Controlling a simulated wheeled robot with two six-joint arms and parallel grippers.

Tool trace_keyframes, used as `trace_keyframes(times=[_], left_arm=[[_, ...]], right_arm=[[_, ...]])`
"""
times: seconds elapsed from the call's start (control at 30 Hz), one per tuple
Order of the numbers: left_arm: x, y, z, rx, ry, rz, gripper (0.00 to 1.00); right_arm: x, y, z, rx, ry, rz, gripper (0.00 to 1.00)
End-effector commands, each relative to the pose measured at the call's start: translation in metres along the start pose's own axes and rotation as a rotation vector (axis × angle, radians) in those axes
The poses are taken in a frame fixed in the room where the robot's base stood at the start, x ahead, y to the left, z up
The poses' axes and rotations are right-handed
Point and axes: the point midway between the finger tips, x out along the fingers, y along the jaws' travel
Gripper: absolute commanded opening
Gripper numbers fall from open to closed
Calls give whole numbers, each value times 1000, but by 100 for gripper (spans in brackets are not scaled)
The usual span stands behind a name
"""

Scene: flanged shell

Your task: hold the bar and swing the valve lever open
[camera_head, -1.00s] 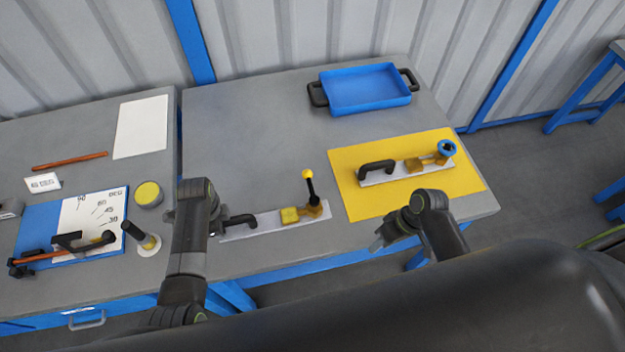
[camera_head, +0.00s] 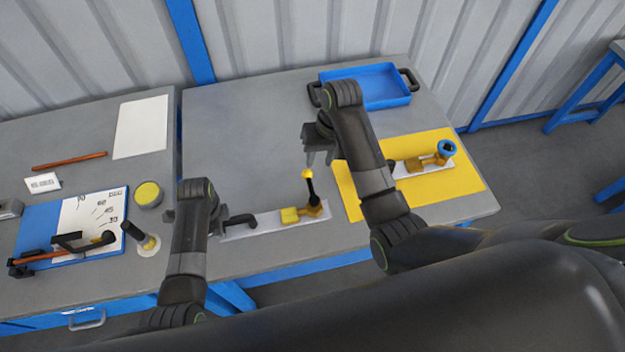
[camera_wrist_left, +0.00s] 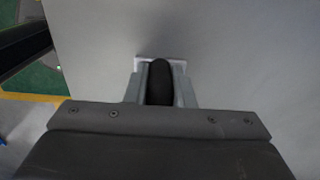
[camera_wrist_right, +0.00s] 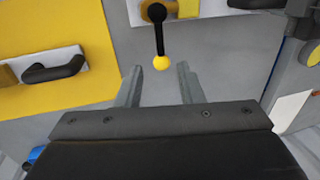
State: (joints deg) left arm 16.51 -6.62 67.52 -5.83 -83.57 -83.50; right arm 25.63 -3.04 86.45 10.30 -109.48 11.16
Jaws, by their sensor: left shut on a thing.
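The white plate (camera_head: 262,228) lies near the table's front edge, with a black bar handle (camera_head: 240,221) on its left end and a brass valve (camera_head: 302,213) on its right. My right gripper (camera_head: 319,157) is open and empty, above and behind the lever. In the right wrist view, the yellow ball (camera_wrist_right: 161,63) appears between the open fingertips, apart from them.
A yellow mat (camera_head: 455,188) on the right bears a second plate with a blue-wheeled valve (camera_head: 446,149), partly hidden by my right arm. A blue tray (camera_head: 385,85) stands at the back. The left table holds an angle chart (camera_head: 85,220) and a yellow-topped round piece (camera_head: 148,193).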

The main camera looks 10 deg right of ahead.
Motion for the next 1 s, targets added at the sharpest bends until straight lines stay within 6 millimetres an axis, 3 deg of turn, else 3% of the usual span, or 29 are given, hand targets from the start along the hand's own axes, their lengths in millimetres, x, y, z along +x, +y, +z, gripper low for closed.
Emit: trace_keyframes(times=[0.3,0.5,0.7,1.0], left_arm=[[1,1,0,0,0,2,0],[1,1,0,0,0,3,0],[1,1,0,1,0,3,0],[1,1,0,0,0,3,0]], right_arm=[[66,0,2,-1,-5,-1,34],[92,0,1,-2,-2,0,34],[103,0,1,-2,0,0,34],[104,0,1,-3,0,0,32]])
